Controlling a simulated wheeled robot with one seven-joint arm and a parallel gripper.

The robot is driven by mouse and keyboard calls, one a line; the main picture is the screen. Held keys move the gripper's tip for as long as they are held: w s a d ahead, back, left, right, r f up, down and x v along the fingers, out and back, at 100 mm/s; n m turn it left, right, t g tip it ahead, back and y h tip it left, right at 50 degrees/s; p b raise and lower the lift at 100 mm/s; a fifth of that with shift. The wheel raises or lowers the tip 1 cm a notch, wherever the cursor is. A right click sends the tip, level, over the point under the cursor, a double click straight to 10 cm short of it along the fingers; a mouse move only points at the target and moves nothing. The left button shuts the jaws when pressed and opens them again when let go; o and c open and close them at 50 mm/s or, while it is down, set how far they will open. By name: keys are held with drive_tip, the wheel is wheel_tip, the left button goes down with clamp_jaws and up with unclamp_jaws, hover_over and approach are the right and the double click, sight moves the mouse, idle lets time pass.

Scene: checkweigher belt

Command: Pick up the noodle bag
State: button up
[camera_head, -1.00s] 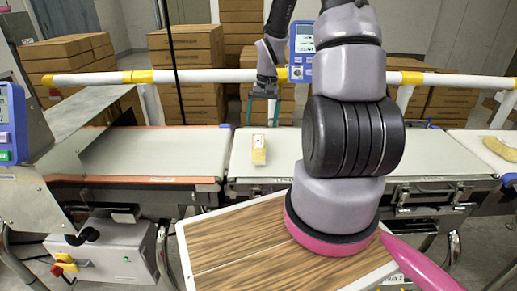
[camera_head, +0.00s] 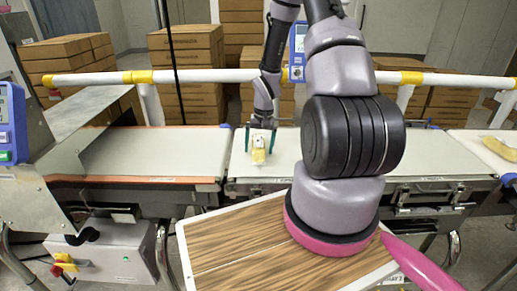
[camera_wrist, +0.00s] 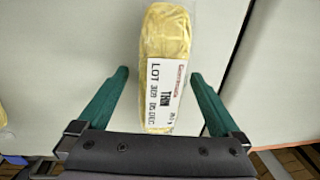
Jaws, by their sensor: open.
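The noodle bag (camera_head: 258,156) is a small yellow pack with a white label, lying on the middle section of the belt. In the wrist view the bag (camera_wrist: 165,50) lies lengthwise, its printed label toward me. My gripper (camera_head: 261,137) is over the bag's far end. Its two green fingers are open, and in the wrist view the gripper (camera_wrist: 158,80) has one finger on each side of the bag's labelled end, with a gap on both sides. How high the fingertips are above the belt I cannot tell.
Another yellow bag (camera_head: 502,148) lies on the right belt section. A white rail (camera_head: 200,76) with yellow joints runs behind the belt. A machine housing (camera_head: 50,130) stands at the left. The left belt section (camera_head: 155,155) is bare.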

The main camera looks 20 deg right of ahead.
clamp_jaws()
drive_tip(key=shift+r, duration=0.1)
